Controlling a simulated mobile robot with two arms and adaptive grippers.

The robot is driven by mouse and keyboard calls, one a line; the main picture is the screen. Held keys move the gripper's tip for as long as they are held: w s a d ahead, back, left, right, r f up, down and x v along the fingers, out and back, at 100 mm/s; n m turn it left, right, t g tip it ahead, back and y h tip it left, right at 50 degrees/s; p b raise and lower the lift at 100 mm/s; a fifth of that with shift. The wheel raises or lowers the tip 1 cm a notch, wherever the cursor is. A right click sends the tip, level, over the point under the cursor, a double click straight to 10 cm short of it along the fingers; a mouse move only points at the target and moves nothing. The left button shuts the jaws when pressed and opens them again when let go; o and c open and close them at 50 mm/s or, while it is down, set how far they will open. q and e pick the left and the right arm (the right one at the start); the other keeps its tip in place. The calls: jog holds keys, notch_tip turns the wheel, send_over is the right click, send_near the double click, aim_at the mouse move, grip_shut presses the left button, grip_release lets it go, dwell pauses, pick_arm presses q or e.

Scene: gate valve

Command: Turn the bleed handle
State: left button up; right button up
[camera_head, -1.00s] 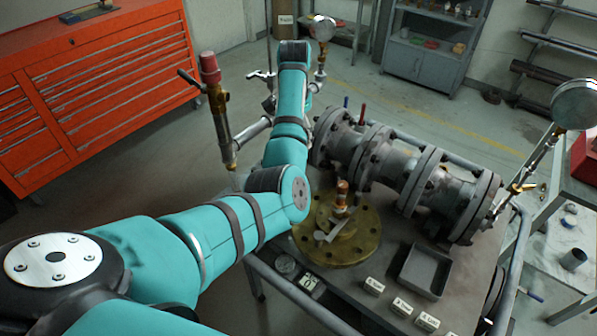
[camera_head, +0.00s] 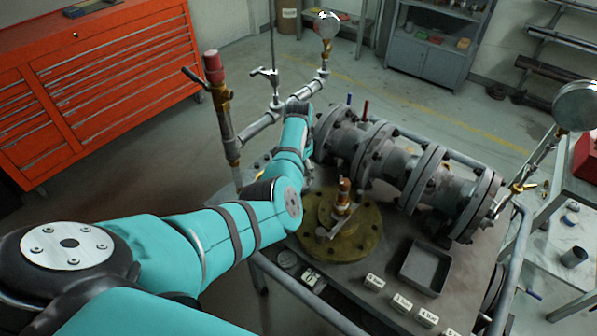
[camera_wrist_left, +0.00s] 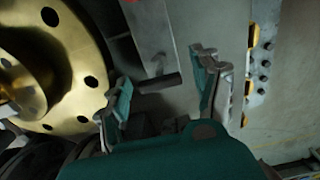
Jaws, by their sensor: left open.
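In the left wrist view, my left gripper (camera_wrist_left: 162,98) is open, with its two fingers apart. A short dark rod (camera_wrist_left: 158,83) on a flat grey plate (camera_wrist_left: 150,35) shows beyond and between the fingers; I cannot tell whether it is the bleed handle, and no contact is visible. A brass flange (camera_wrist_left: 55,65) with bolt holes is at the left. In the head view, my left arm hides its gripper. The brass flange (camera_head: 372,240) there carries a small brass fitting (camera_head: 343,196) and a grey lever (camera_head: 330,231). My right gripper is not in view.
A grey flanged pipe assembly (camera_head: 395,170) lies along the bench. A T-handle (camera_head: 264,72), a red-capped upright fitting (camera_head: 213,67) and a gauge (camera_head: 327,24) stand behind my arm. A grey tray (camera_head: 425,268) and several labels sit at the front. Another gauge (camera_head: 577,105) is at right.

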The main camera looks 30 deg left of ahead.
pick_arm(q)
jog(key=c, duration=1.2)
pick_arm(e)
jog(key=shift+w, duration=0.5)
